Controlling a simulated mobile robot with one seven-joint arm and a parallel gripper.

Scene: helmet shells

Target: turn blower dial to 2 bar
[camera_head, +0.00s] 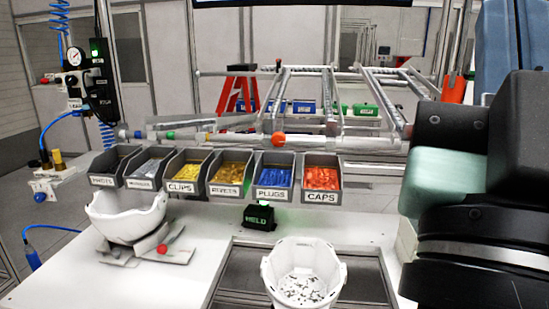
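A round white-faced gauge (75,56) with a dark rim is mounted at the upper left, on a dark valve assembly beside a post. Its needle and scale are too small to read. A dark knob-like part (71,80) sits just below the gauge; I cannot tell if it is the blower dial. A small white label below it is hard to read. My arm fills the right side of the view, far from the gauge. My gripper does not show.
A black box with a green light (96,58) stands beside the gauge. Labelled bins (321,197) line the bench's back. A white shell (128,215) rests on a stand at left; another white shell (301,272) stands front centre. Blue hoses (64,118) hang left.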

